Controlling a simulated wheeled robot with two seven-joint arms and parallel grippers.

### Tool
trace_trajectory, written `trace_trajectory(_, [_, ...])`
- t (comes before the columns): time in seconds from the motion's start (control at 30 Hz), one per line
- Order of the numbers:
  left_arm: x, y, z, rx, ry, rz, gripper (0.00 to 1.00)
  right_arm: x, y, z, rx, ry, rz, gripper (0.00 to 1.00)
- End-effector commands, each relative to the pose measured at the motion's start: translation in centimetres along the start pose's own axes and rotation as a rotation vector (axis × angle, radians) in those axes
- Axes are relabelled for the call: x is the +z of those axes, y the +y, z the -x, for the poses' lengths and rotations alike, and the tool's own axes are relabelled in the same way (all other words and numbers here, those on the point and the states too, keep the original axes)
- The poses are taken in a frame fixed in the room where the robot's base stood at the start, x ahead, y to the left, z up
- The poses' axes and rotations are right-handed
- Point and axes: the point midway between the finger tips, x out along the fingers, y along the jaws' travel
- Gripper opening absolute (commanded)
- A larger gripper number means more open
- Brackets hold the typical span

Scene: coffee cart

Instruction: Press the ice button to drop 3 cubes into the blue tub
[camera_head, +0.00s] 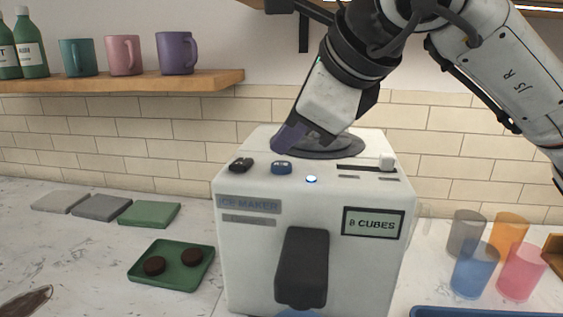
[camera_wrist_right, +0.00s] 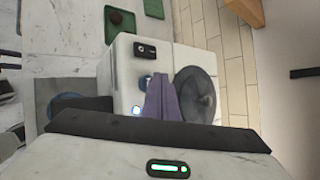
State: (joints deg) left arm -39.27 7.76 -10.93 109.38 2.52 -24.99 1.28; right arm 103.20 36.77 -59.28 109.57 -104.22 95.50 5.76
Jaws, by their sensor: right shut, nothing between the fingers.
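The white ice maker (camera_head: 235,270) stands in the middle of the counter. Its display (camera_head: 373,223) reads a number, perhaps 0 or 8, then "CUBES". On its top are a black switch (camera_head: 240,165), a blue button (camera_head: 281,168) and a lit lamp (camera_head: 311,179). My right gripper (camera_head: 288,138) is shut and empty, its purple fingertips close above and behind the blue button; contact cannot be told. The wrist view shows the fingers (camera_wrist_right: 163,98) partly covering the button (camera_wrist_right: 146,81). A bit of the blue tub (camera_head: 297,313) shows below the dark chute (camera_head: 302,268). My left gripper is out of view.
Several coloured cups (camera_head: 474,270) stand at right. A green tray (camera_head: 172,280) with two dark discs lies at left. A wooden shelf (camera_head: 120,83) holds mugs and bottles.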

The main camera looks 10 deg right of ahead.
Motion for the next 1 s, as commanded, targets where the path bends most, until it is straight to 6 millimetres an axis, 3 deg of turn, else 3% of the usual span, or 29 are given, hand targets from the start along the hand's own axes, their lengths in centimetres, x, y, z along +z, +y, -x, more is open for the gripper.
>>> trace_trajectory(0.53, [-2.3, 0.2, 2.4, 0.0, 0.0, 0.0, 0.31, 2.5, -2.5, 3.4, -0.001, -0.002, 0.001, 0.0])
trace_trajectory(1.0, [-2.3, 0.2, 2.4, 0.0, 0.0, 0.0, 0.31, 2.5, -2.5, 3.5, 0.0, -0.001, 0.0, 0.0])
